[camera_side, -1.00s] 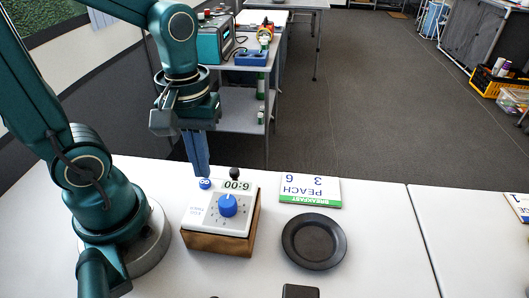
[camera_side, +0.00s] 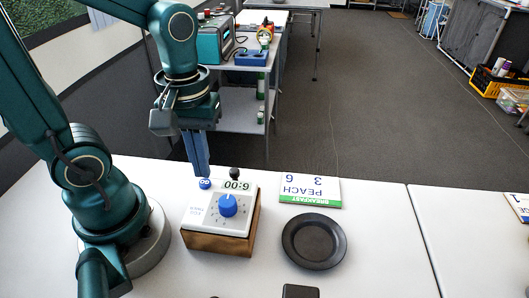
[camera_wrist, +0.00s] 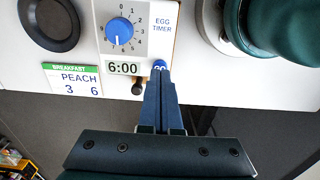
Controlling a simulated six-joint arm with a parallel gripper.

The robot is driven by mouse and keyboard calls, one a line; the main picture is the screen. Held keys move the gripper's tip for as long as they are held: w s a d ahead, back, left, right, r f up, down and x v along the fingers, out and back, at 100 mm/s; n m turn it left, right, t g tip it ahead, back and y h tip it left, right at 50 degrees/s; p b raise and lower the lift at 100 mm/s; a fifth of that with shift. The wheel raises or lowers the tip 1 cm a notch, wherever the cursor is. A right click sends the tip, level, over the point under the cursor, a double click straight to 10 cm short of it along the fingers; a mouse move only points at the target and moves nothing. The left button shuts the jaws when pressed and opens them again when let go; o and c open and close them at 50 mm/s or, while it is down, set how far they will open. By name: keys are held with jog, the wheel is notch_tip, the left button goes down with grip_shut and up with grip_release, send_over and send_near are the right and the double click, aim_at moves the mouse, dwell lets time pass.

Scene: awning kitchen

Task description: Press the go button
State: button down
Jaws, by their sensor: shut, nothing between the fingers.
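The egg timer (camera_side: 222,212) is a white panel on a wooden block, with a blue dial (camera_side: 228,205), a display reading 6:00 (camera_side: 237,186) and a black knob (camera_side: 235,173) behind it. The blue go button (camera_side: 205,184) is at its back left corner. My gripper (camera_side: 203,174) is shut and empty, pointing down, its tips at or just above the button; contact cannot be told. In the wrist view the go button (camera_wrist: 159,65) shows partly, beyond the fingertips (camera_wrist: 160,75). The dial (camera_wrist: 119,31) points near 6 there.
A dark round plate (camera_side: 314,241) lies right of the timer. A breakfast card reading PEACH 3 6 (camera_side: 307,188) lies behind the plate. A dark object (camera_side: 300,291) is at the front edge of the view.

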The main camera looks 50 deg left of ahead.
jog(key=shift+f, duration=1)
jog(key=shift+r, duration=0.1)
dwell(0.3)
jog(key=shift+r, duration=0.95)
notch_tip(320, 180, up, 10)
jog(key=shift+f, duration=0.2)
dwell(3.5)
jog(key=shift+r, duration=0.2)
dwell(0.4)
jog(key=m+t, duration=0.6)
jog(key=m, duration=0.3)
send_over(212, 189)
notch_tip(212, 189, down, 4)
jog(key=shift+f, duration=0.1)
